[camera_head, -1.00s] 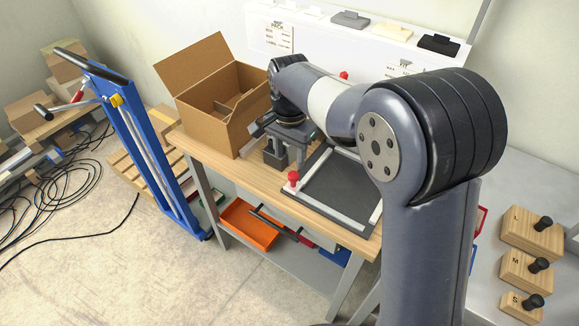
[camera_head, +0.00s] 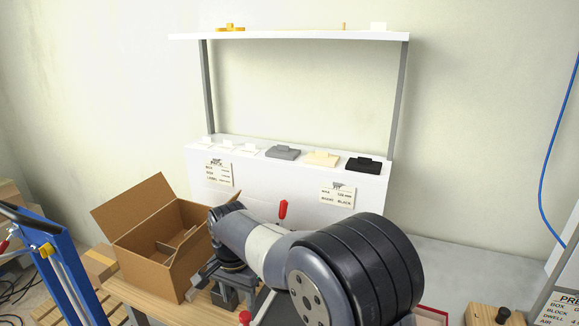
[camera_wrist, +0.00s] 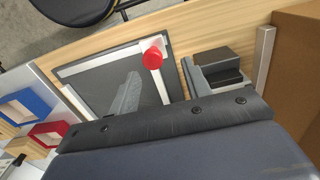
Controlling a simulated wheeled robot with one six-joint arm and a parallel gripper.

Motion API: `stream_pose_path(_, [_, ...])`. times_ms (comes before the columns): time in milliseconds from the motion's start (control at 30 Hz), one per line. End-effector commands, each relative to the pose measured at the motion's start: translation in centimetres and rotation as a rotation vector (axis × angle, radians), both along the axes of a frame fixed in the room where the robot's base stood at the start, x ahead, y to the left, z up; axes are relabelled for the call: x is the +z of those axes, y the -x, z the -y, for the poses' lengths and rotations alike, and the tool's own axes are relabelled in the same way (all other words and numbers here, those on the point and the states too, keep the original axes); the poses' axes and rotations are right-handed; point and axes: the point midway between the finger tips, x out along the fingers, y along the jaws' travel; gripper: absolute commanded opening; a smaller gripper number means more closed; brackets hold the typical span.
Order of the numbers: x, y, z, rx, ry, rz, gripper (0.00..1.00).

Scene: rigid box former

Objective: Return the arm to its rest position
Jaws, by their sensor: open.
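My arm reaches from the lower right of the head view over the wooden bench (camera_head: 130,296). My gripper (camera_head: 228,290) hangs below the dark wrist at the arm's far end, just right of the open cardboard box (camera_head: 147,256). It is open, and I see nothing held in it. Its fingertips are partly cut off or hidden in the head view. In the wrist view a broad dark part of mine fills the bottom and hides what lies under it.
A dark framed plate (camera_wrist: 90,85) with a red knob (camera_wrist: 152,57) lies on the bench, beside a dark grey block fixture (camera_wrist: 212,72). A white shelf (camera_head: 290,37) and a ledge with small blocks (camera_head: 320,158) stand behind. A blue trolley (camera_head: 62,270) stands at left.

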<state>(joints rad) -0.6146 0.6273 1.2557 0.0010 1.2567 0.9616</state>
Motion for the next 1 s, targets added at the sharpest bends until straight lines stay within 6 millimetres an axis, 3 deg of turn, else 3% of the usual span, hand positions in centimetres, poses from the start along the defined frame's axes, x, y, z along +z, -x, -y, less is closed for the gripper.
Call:
stream_pose_path(200, [-4.3, 0.0, 0.1, -0.001, 0.004, -0.005, 0.46])
stream_pose_path(367, [-6.6, 0.1, 0.2, -0.001, 0.004, -0.004, 0.46])
stream_pose_path(1000, [-6.3, 0.2, 1.1, -0.002, 0.001, 0.003, 0.46])
